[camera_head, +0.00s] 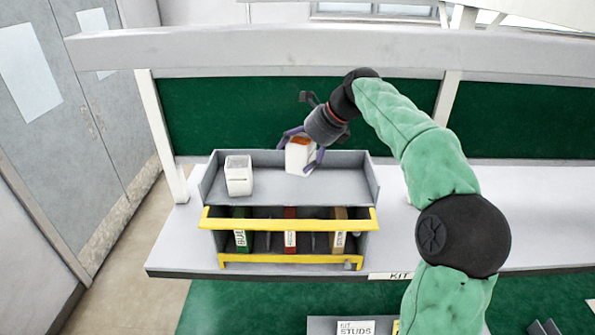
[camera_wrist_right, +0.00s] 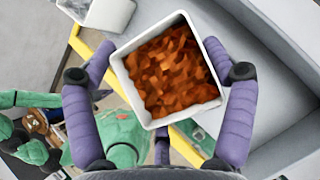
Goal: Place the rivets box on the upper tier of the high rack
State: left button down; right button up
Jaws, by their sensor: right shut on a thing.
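The rivets box (camera_head: 297,158) is a small white open box with copper-brown pieces inside, and its filling shows in the wrist view (camera_wrist_right: 170,68). My right gripper (camera_head: 300,149) is shut on it, with purple fingers on opposite sides. The high rack (camera_head: 335,188) is grey with yellow rails. My left gripper is not in view.
Another white box (camera_head: 238,175) stands at the left of the upper tier. Several coloured labelled things, one of them red (camera_head: 290,229), stand in the lower tier. A pale beam (camera_head: 330,48) crosses above. The shelf right of the rack is clear behind my arm.

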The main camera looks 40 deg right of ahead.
aim_at(300, 167)
jog(key=f, duration=0.2)
jog(key=shift+w+d+f, duration=0.3)
jog(key=f, duration=0.2)
jog(key=shift+s+a+f, duration=0.15)
jog(key=shift+s+f, duration=0.05)
jog(key=shift+f, duration=0.4)
jog(key=shift+w+f, duration=0.1)
jog(key=shift+w, duration=0.05)
jog(key=o, duration=1.2)
jog(key=shift+o, duration=0.2)
jog(key=v, duration=1.2)
jog(key=shift+b, duration=0.3)
